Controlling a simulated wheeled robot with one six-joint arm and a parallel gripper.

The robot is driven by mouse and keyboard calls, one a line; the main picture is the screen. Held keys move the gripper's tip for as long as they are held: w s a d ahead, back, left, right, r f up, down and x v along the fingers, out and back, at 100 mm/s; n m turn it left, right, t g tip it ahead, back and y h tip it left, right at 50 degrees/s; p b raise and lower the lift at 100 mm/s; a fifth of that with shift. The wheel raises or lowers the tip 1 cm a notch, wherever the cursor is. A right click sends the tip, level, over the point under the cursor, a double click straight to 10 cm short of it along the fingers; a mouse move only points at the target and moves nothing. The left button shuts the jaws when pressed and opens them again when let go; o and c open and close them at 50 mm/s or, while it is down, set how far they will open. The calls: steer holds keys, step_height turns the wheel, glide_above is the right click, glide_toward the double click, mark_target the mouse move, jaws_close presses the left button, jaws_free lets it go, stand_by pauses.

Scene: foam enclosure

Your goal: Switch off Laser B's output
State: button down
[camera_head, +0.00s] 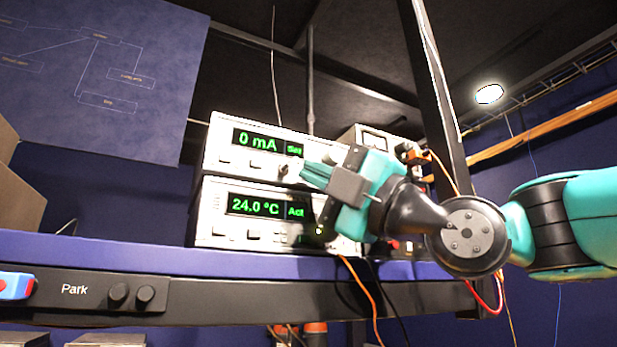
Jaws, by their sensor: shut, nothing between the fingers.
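Two stacked bench controllers stand on the blue shelf. The upper controller (220,145) shows "0 mA" and "Set" in green on its display (266,142). The lower controller (211,215) shows "24.0 °C" and "Act" on its display (265,206). No "Laser B" label can be read on either. My gripper (308,172) is shut and empty, its fingertips in front of the right part of the upper controller, near a small knob (284,168). I cannot tell whether they touch the panel. My gripper and wrist hide the right ends of both fronts.
Another instrument (378,138) stands behind my gripper. Orange and black cables (368,296) hang below.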

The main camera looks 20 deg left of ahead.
steer(key=s+d+b, duration=0.3)
steer(key=b, duration=0.1)
steer(key=shift+d, duration=0.3)
steer(key=shift+s, duration=0.1)
stand_by(0.4)
